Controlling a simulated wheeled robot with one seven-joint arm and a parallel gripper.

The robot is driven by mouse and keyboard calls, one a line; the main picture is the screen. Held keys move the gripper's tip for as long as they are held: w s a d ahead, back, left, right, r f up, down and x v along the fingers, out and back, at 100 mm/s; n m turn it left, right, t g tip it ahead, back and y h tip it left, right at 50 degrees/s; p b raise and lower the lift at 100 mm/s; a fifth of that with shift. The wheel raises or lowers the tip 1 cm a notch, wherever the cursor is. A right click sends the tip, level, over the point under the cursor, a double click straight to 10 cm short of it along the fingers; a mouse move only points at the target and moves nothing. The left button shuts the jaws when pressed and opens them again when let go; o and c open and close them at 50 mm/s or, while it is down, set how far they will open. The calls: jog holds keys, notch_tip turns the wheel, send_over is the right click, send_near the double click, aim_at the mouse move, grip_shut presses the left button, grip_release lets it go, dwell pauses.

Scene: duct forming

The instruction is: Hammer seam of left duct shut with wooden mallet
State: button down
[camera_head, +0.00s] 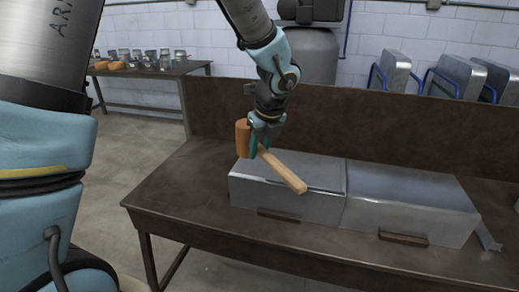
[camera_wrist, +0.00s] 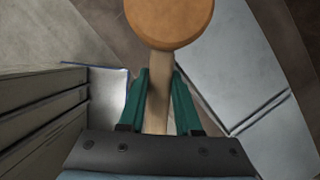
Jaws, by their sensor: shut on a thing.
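My gripper (camera_head: 261,140) is shut on the handle of the wooden mallet (camera_head: 285,172), close to its round orange-brown head. The head is to the left of the fingers in the head view, and the handle points down and to the right over the left duct (camera_head: 285,200). The left duct is a grey metal box on the table, with a seam line along its top. In the wrist view, the green fingers (camera_wrist: 158,95) clasp the handle and the mallet head (camera_wrist: 168,20) fills the top. I cannot tell whether the mallet touches the duct.
The right duct (camera_head: 410,203) stands against the left one on the brown workbench (camera_head: 165,200). Wooden blocks (camera_head: 403,238) lie at the front of both ducts. A tall brown back panel (camera_head: 400,135) rises behind them. The left end of the bench is clear.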

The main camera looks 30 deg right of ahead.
jog(key=shift+r, duration=0.25)
notch_tip(320, 180, down, 10)
jog(key=b, duration=0.7)
notch_tip(320, 180, up, 10)
jog(key=p, duration=0.9)
jog(key=shift+r, duration=0.15)
jog(key=s+d, duration=0.8)
jog(key=shift+d+f, duration=0.3)
jog(key=shift+f, duration=0.1)
